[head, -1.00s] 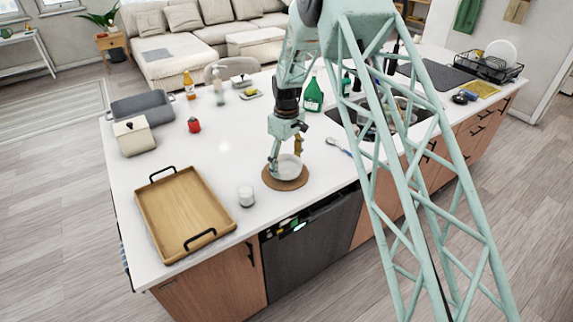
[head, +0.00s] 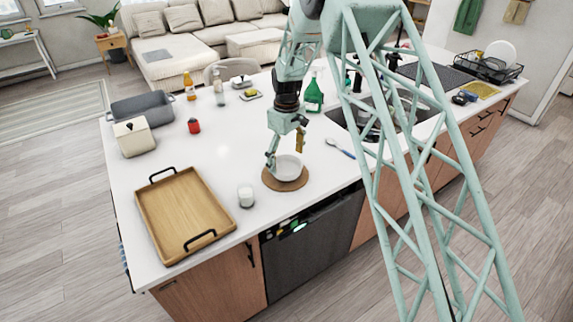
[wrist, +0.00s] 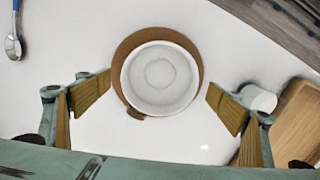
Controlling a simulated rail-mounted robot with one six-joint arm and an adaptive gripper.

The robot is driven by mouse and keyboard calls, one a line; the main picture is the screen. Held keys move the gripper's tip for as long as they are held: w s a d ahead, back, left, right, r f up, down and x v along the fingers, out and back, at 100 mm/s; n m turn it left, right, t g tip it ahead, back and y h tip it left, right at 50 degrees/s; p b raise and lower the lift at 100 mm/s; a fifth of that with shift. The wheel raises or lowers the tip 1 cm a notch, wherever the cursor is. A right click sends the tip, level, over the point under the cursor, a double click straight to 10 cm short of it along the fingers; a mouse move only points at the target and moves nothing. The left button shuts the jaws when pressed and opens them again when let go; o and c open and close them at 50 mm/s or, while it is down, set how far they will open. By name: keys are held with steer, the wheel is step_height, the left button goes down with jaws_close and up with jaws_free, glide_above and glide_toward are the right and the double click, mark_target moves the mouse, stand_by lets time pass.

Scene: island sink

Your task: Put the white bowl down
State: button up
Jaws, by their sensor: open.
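The white bowl (head: 288,167) stands upright on a round brown mat (head: 286,185) near the counter's front edge. In the wrist view the bowl (wrist: 160,77) is empty and sits within the mat (wrist: 122,52), with more of the mat showing on the left. My gripper (head: 285,157) is at the bowl in the head view. In the wrist view my gripper (wrist: 152,98) is open, with one finger on each side of the bowl and a gap between each finger and the rim.
A white cup (head: 246,196) and a wooden tray (head: 158,225) with black handles are left of the bowl. A blue-handled spoon (head: 341,148) lies to its right, near the sink (head: 345,118). A red jar (head: 194,126) stands further back. The counter between is clear.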

step_height(320, 180, up, 10)
steer(key=shift+f, duration=0.2)
stand_by(0.3)
steer(key=shift+r, duration=0.1)
stand_by(0.7)
